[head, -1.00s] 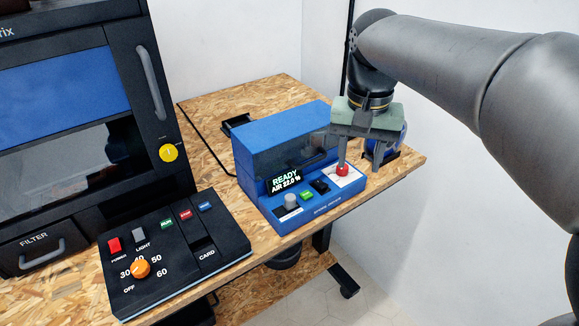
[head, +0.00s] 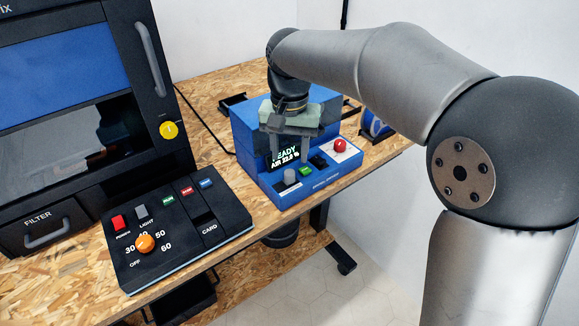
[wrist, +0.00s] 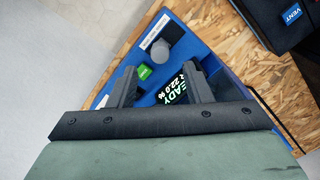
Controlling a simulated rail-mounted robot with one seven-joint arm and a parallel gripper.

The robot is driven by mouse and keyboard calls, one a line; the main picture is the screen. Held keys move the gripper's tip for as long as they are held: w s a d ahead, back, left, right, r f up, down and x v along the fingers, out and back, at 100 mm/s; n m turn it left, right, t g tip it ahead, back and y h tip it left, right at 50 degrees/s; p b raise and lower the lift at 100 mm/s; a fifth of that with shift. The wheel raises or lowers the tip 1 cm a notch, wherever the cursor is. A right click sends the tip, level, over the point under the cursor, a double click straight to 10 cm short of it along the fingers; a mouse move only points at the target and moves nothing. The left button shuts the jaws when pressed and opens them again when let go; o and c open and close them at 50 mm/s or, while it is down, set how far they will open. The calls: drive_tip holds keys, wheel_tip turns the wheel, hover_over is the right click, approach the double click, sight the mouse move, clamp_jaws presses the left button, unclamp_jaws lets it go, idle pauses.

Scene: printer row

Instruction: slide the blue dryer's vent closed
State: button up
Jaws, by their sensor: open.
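The blue dryer (head: 262,125) stands on the wooden bench in the middle of the head view. Its sloping front panel carries a display (head: 285,158) with READY and an AIR percentage. The panel also has a grey knob (head: 290,177), a green button (head: 305,171), a black control (head: 318,162) and a red ball knob (head: 340,146) on a white plate. I cannot tell which part is the vent. My gripper (head: 290,154) is open and empty, over the dryer's front. In the wrist view, the grey knob (wrist: 166,51) lies beyond my open fingers (wrist: 160,78).
The black machine with a yellow knob (head: 169,130) and its black control panel (head: 180,235) stand left of the dryer. A blue spool (head: 374,124) sits at the right end of the bench (head: 225,245). The white wall is behind.

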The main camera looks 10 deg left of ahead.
sight(290, 172)
wheel_tip(290, 172, down, 6)
drive_tip(key=shift+r, duration=0.15)
